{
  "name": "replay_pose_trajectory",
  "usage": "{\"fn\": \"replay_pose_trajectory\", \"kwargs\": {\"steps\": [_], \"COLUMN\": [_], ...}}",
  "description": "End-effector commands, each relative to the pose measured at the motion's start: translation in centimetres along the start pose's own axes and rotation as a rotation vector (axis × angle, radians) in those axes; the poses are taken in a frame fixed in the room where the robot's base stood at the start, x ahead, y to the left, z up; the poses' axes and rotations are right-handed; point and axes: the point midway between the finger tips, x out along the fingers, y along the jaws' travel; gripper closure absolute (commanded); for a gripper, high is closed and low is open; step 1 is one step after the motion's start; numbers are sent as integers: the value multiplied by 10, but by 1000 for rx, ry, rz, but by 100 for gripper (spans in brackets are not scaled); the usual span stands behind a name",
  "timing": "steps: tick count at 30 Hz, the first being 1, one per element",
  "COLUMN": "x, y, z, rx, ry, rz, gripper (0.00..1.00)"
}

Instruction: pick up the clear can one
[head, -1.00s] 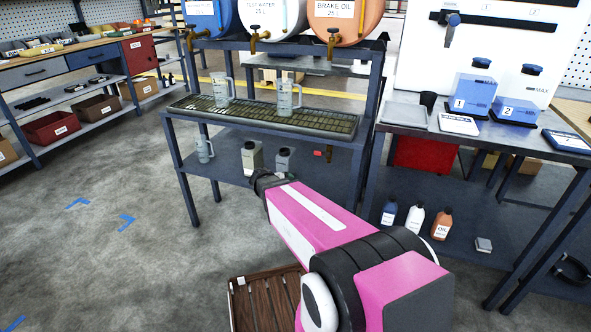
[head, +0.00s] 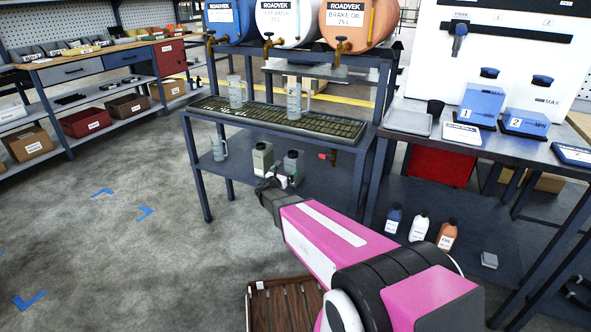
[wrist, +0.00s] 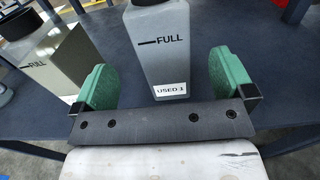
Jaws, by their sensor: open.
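My gripper (wrist: 164,72) is open, its two green fingers spread on either side of a grey can (wrist: 172,55) labelled "USED 1" and "FULL". That can stands upright on the lower shelf, just beyond the palm; I cannot tell if a finger touches it. A second, paler greenish-grey can (wrist: 58,62) marked "FULL" stands to its left, outside the left finger, its small label mostly hidden. In the head view the paler can (head: 262,158) and the grey can (head: 291,160) stand side by side, with my gripper (head: 283,180) in front. No label reading "clear" is legible.
The lower shelf (head: 235,178) also holds a clear jug (head: 219,149) at left. The drip-tray shelf (head: 215,107) with two jugs lies above. Several small bottles (head: 419,225) stand on a low shelf to the right. A wooden slatted crate (head: 262,300) is near my base.

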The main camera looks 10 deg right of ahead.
Motion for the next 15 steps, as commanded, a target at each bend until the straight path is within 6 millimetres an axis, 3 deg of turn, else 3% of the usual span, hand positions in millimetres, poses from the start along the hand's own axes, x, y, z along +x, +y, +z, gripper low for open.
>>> {"fn": "replay_pose_trajectory", "kwargs": {"steps": [3,11,15], "x": [20,37,56], "y": [1,0,-1], "z": [-1,-1,-2], "rx": [1,2,3], "ry": [1,1,2], "rz": [-1,-1,-2], "gripper": [0,0,0]}}
